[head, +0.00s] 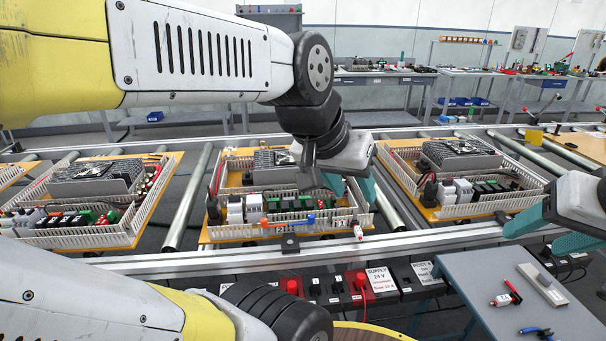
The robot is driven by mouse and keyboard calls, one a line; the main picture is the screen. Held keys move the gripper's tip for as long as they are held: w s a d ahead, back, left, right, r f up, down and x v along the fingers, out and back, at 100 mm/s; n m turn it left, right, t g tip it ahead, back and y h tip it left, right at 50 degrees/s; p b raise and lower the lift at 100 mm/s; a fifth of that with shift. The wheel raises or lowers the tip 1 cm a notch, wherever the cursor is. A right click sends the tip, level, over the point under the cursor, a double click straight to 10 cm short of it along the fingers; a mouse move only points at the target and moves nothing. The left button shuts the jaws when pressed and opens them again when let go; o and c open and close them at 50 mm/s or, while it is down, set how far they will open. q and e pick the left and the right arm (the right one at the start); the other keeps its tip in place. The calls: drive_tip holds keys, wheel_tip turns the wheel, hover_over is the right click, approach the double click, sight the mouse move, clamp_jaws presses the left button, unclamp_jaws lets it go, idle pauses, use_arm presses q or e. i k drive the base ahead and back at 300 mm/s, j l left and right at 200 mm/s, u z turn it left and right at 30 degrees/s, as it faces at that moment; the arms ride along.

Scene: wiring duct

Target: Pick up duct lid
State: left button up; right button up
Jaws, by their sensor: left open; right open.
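A narrow light-grey strip (543,285), which looks like the duct lid, lies on the blue-grey side table (480,285) at the lower right. My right gripper (548,235) is open and empty, beyond and above that strip, with its teal fingers pointing left and down. My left gripper (352,196) is open over the right part of the middle panel (215,233), its teal fingers near the slotted white wiring duct (290,227). Whether its fingertips touch anything there is hard to tell.
Populated panels stand left (90,205) and right (455,180) on the roller conveyor. A red-handled tool (506,296) and a blue-handled tool (537,331) lie beside the strip. Supply boxes with red plugs (358,284) sit below the conveyor rail. The table's left part is clear.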

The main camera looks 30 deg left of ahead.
sight(540, 282)
drive_tip(key=i+j+z, duration=0.1)
drive_tip(key=i+z, duration=0.25)
drive_tip(key=i+j+z, duration=0.15)
drive_tip(key=z, duration=0.25)
drive_tip(key=i+j, duration=0.05)
drive_tip(key=i, duration=0.05)
